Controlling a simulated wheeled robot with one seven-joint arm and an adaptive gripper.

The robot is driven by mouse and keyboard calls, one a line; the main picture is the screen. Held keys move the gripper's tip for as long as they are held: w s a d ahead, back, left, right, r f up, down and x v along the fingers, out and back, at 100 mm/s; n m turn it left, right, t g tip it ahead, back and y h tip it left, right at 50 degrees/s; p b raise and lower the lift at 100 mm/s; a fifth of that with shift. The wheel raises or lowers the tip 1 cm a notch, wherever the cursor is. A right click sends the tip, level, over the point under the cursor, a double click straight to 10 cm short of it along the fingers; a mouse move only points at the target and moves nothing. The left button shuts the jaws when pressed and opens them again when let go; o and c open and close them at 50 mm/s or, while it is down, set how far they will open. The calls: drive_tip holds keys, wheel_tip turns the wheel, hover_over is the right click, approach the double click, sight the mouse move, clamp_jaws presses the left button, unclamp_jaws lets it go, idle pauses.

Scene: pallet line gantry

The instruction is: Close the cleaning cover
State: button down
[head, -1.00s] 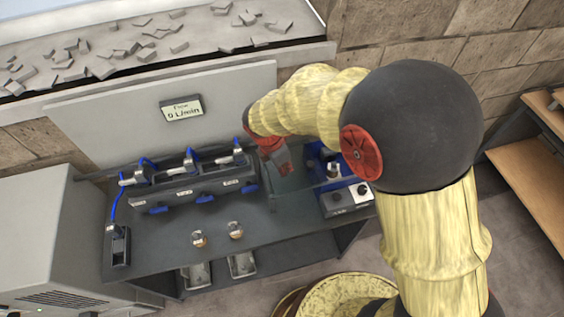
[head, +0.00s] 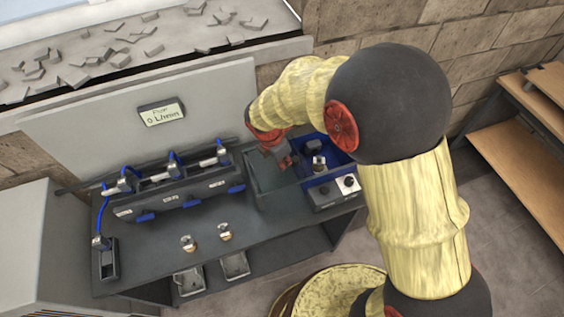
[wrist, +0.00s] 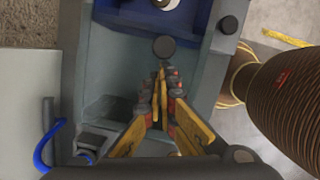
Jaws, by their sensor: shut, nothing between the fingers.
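The cleaning unit has a blue basin (head: 336,146) and a front panel with knobs (head: 336,193), at the right end of the dark bench. A grey-green, tray-like piece (head: 262,176), which may be the cleaning cover, lies just left of the basin. In the wrist view this piece (wrist: 112,62) fills the middle, with the blue basin (wrist: 195,12) beyond it. My gripper (head: 287,162) is over the piece, near the basin's left edge. Its fingers (wrist: 161,78) are shut and empty, pointing toward a black round knob (wrist: 164,46). I cannot tell whether they touch anything.
A dark manifold with blue handles (head: 180,193) stands left on the bench. Two small brass-coloured fittings (head: 225,232) sit at the bench front. A flow display (head: 162,114) reads 0 L/min. Wooden shelves (head: 525,150) stand at the far right.

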drive_tip(key=w+d+p, duration=0.2)
drive_tip(key=d+p, duration=0.1)
drive_tip(key=d, duration=0.5)
drive_tip(key=w+d+p, duration=0.3)
drive_tip(key=d, duration=0.6)
drive_tip(key=s+a+r+p, duration=0.1)
drive_tip(key=a+r, duration=0.1)
drive_tip(key=r, duration=0.3)
drive_tip(key=s+a+r, duration=0.2)
drive_tip(key=a+r, duration=0.1)
drive_tip(key=r, duration=0.1)
drive_tip(key=shift+s+a+r+p, duration=0.25)
drive_tip(key=shift+a+r+p, duration=0.1)
drive_tip(key=shift+p, duration=0.05)
